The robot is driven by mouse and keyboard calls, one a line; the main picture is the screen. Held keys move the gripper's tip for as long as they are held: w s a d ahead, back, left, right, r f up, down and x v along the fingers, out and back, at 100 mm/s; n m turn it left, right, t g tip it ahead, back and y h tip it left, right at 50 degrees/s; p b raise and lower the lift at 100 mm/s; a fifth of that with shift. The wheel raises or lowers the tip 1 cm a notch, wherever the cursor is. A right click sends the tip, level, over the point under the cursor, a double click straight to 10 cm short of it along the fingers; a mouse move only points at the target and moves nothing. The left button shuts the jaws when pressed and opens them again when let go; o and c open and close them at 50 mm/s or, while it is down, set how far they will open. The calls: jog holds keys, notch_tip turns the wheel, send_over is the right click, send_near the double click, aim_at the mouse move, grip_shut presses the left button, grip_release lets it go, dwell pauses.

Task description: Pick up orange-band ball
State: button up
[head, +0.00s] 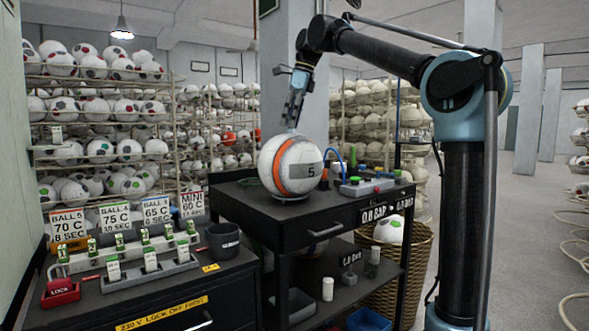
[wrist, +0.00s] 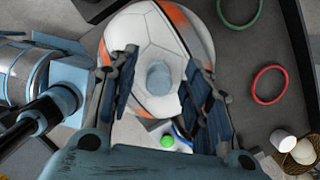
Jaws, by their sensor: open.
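The orange-band ball (head: 290,166) is white with an orange stripe, a grey band and a "5". In the head view it rests on the dark bench top (head: 345,204). My gripper (head: 291,118) is just above the top of the ball, pointing down, with the ball below it. In the wrist view the ball (wrist: 150,40) lies between and beyond the two open fingers of my gripper (wrist: 160,85). The fingers look apart and hold nothing. Whether a fingertip touches the ball I cannot tell.
A control box (head: 367,186) with green and red buttons and a blue hose stand right of the ball. A wicker basket (head: 397,262) holds another ball. A left bench carries labelled cards and a dark cup (head: 223,240). Racks of balls (head: 95,120) fill the back.

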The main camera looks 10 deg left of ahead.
jog(key=shift+f, duration=0.35)
grip_shut()
jog(key=shift+r, duration=0.15)
